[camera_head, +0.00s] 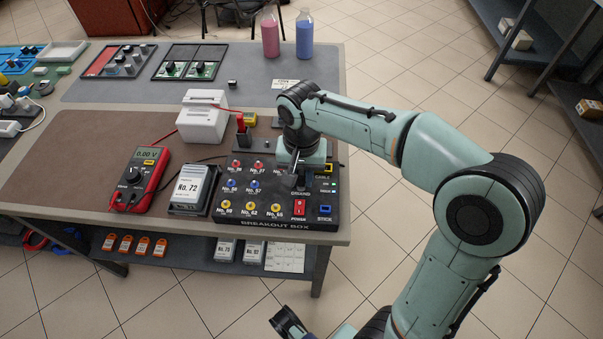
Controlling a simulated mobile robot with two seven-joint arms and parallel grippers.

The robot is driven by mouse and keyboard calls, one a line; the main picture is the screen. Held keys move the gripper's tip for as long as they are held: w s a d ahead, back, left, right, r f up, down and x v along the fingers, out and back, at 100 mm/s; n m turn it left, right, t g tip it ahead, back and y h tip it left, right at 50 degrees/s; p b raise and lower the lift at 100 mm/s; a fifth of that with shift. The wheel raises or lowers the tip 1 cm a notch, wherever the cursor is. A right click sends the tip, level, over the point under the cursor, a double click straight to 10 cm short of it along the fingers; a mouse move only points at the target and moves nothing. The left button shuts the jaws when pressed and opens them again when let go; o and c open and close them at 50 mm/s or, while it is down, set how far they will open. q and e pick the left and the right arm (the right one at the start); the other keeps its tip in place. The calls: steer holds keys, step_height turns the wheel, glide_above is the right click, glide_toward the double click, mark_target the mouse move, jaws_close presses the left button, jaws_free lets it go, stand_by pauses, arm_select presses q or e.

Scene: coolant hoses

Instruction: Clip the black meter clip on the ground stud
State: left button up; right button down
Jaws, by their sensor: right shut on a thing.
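My right gripper (299,169) points down over the ground post at the right part of the breakout box (280,221), just above its GROUND label. It is shut on a small dark piece, which looks like the black meter clip (300,178). The jaws hide most of the clip and the ground stud, so I cannot tell whether they touch. The red multimeter (139,178) reads 0.00 V at the left of the box. A black lead (205,159) runs from near the meter toward the box. My left gripper cannot be made out.
A grey No. 72 module (191,189) stands between meter and box. Behind are a white block (202,118) and a red clip (242,124) on a red lead. Pink (270,34) and blue (304,36) bottles stand at the back. The brown mat (75,165) is clear at left.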

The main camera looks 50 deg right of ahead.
arm_select(q)
steer(key=shift+r, duration=0.1)
arm_select(e)
steer(key=shift+f, duration=0.1)
steer(key=c, duration=0.5)
jaws_free()
steer(key=shift+c, duration=0.2)
step_height(320, 180, up, 9)
steer(key=p, duration=0.8)
arm_select(q)
steer(key=s+r+g, duration=0.1)
steer(key=s+r, duration=0.3)
steer(key=r, duration=0.3)
steer(key=shift+d+g, duration=0.4)
steer(key=shift+d, duration=0.05)
steer(key=shift+s, duration=0.1)
